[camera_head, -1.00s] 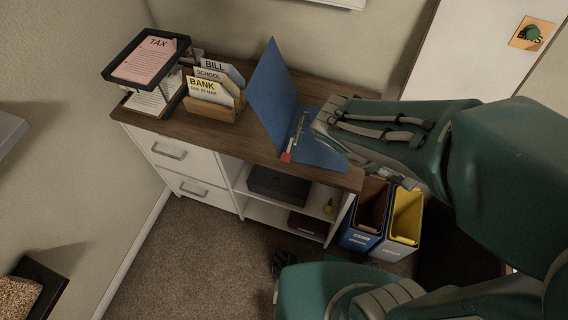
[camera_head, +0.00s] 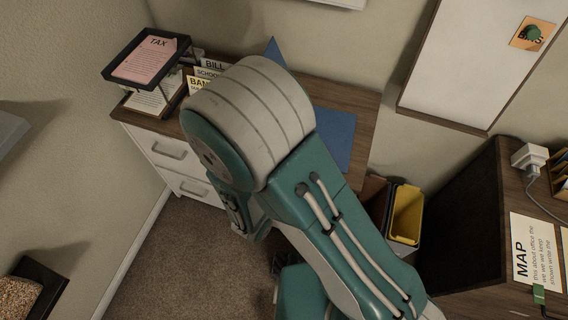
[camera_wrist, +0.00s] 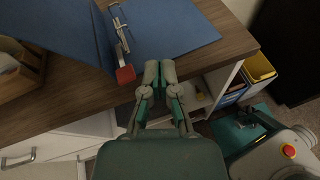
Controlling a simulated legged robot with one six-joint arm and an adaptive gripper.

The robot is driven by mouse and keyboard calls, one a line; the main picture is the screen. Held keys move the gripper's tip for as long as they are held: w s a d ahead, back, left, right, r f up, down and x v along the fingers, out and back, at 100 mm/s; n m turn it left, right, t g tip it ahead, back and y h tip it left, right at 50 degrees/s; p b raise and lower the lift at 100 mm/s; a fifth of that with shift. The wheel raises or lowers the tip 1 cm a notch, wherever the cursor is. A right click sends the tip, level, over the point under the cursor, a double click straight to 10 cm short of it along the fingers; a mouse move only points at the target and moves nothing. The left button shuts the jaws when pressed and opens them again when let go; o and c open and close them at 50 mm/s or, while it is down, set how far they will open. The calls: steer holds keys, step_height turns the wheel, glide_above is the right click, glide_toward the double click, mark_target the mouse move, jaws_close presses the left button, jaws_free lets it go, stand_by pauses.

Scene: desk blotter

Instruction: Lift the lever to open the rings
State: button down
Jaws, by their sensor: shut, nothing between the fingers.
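The blue binder (camera_head: 335,138) lies open on the wooden cabinet top; my arm hides most of it in the head view. In the wrist view, the binder (camera_wrist: 175,30) shows its metal ring mechanism (camera_wrist: 119,30) along the spine. The lever with a red tip (camera_wrist: 125,74) sits at the near end of the mechanism, by the cabinet's front edge. My gripper (camera_wrist: 160,68) is shut and empty, to the right of the red tip and apart from it. The gripper is hidden behind my arm in the head view. Whether the rings are open or shut is too small to tell.
A file holder (camera_wrist: 22,75) stands left of the binder. A black paper tray (camera_head: 120,75) is at the cabinet's far left. The cabinet's front edge and open shelves lie below my gripper. Bins, one with a yellow inside (camera_head: 406,212), stand on the floor at right.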

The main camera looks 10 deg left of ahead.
steer(key=s+a+f+n+t+y, duration=0.1)
steer(key=s+a+f+n+y, duration=0.2)
steer(key=a+f+n+y, duration=0.1)
steer(key=shift+a+f+n, duration=0.55)
steer(key=shift+f+n, duration=0.05)
steer(key=shift+f, duration=0.25)
steer(key=shift+w, duration=0.1)
steer(key=x, duration=1)
steer(key=shift+r, duration=0.1)
steer(key=shift+r+g, duration=0.2)
steer(key=shift+g, duration=0.1)
